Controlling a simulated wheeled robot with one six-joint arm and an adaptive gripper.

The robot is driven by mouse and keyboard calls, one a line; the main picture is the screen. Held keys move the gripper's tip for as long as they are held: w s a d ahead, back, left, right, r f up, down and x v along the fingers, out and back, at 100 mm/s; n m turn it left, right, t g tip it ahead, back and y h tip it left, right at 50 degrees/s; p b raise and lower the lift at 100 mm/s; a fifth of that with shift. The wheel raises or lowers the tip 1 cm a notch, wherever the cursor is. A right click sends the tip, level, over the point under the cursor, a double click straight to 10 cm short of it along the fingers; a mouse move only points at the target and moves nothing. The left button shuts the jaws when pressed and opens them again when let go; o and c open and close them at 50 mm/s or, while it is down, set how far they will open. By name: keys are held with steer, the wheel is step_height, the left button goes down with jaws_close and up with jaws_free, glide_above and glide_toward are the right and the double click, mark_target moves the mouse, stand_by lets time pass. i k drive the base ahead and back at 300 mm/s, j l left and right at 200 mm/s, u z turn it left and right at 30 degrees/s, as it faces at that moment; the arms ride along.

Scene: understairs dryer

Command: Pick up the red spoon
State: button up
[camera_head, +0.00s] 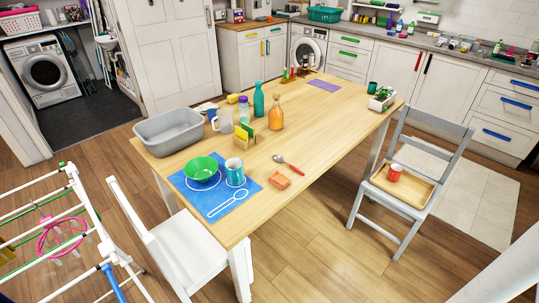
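The red spoon (289,165) lies flat on the wooden table (330,130), near the middle of its front half. Its bowl end points to the upper left and its handle to the lower right. My gripper does not show in this view.
Left of the spoon, a blue placemat (222,208) holds a green bowl (202,168) and a patterned mug (234,172). Behind are a grey tub (176,130), a napkin holder and bottles. White chairs (176,250) and a drying rack (100,230) flank the table.

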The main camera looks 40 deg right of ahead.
mark_target(278, 158)
steer(key=i+l, duration=0.15)
steer(key=l, duration=0.25)
steer(key=i+l, duration=0.15)
steer(key=l, duration=0.3)
steer(key=i+l, duration=0.1)
steer(key=l, duration=0.3)
